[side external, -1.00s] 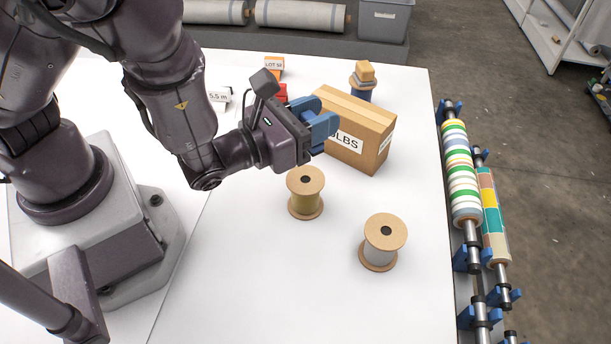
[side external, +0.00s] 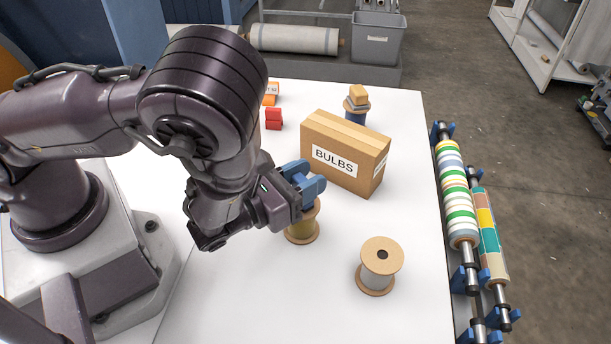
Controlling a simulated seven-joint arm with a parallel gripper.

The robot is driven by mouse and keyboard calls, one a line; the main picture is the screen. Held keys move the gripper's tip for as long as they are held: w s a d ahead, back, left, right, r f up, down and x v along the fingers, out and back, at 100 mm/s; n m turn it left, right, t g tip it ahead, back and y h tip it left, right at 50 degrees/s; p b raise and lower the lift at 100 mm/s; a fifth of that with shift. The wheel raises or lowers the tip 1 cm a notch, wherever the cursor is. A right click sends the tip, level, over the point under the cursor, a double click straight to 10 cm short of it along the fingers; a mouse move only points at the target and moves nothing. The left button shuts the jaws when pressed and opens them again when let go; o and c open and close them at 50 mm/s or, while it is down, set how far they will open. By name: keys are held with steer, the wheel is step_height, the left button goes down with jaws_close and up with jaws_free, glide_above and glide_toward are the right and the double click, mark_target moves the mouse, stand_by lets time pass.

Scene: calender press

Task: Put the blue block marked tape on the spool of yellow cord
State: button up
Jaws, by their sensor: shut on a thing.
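The spool of yellow cord (side external: 302,229) stands upright on the white table, and my gripper hides its upper part. My gripper (side external: 308,188) is right over it, its blue fingers shut on a blue piece that I take for the blue block. Block and fingers are much the same blue, so their edges are hard to part, and no tape marking is readable. Whether the block touches the top of the spool cannot be told from this side.
A cardboard box marked BULBS (side external: 345,153) stands close behind my gripper. A spool of pale cord (side external: 380,267) is at the front right. A blue spool (side external: 354,117) with pieces stacked on it, a red block (side external: 273,119) and an orange block (side external: 270,93) are farther back.

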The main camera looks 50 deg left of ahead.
mark_target(296, 183)
steer(key=shift+f, duration=0.15)
steer(key=o, duration=0.9)
steer(key=shift+s, duration=2.75)
